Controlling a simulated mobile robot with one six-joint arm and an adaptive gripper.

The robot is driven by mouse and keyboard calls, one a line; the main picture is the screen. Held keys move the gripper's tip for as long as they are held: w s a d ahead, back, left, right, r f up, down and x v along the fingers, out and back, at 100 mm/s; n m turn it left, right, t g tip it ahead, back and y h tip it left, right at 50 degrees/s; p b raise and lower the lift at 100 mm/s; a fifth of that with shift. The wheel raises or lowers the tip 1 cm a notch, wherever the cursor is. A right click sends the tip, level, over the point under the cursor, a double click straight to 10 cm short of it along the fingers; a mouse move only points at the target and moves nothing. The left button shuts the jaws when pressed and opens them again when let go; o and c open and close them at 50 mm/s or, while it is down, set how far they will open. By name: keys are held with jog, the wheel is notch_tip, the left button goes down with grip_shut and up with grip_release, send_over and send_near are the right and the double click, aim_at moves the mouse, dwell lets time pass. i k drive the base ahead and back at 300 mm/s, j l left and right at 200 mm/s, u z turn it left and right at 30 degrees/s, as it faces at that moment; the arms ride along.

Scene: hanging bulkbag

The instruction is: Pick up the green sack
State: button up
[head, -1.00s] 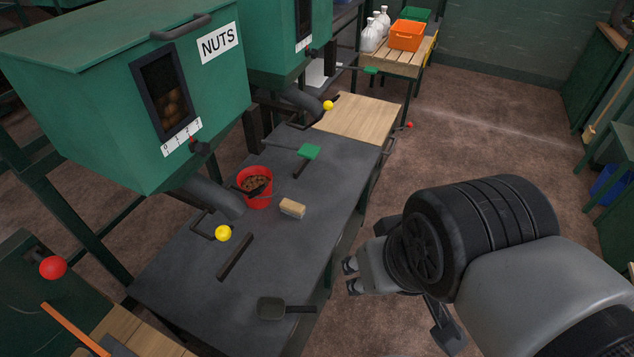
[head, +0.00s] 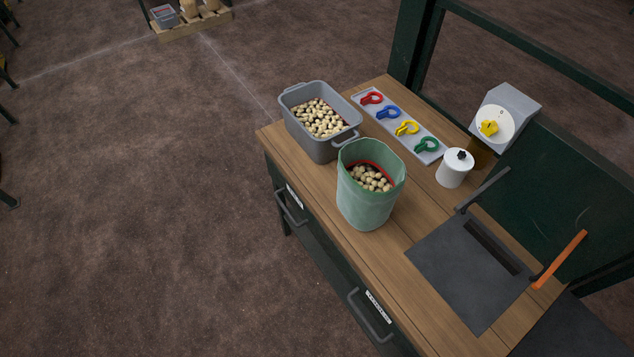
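The green sack (head: 368,203) stands upright and open-topped on the wooden workbench (head: 400,262). It holds several pale round nuts or similar pieces, and a red curved edge shows inside its mouth. It stands close to the front right of a grey bin, near the bench's front edge. My gripper is not in view in the head view now.
A grey bin (head: 318,149) of nuts stands behind the sack. A tray (head: 397,124) holds red, blue, yellow and green clips. A white canister (head: 455,169), a dial box (head: 513,113) and a dark plate (head: 455,265) with an orange lever (head: 562,258) are to the right. Floor at left is clear.

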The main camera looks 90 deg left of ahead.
aim_at(371, 177)
jog(key=u, duration=2.3)
jog(key=i+j+u, duration=0.1)
jog(key=u, duration=0.15)
jog(key=i+j+z, duration=0.1)
jog(key=j, duration=0.25)
jog(key=i+j+z, duration=0.1)
jog(key=i+j, duration=0.2)
jog(key=i+j+z, duration=0.1)
jog(key=j, duration=0.3)
jog(key=i+j+z, duration=0.1)
jog(key=j, duration=0.3)
jog(key=i+j+z, duration=0.1)
jog(key=i+j, duration=0.15)
jog(key=j, duration=0.15)
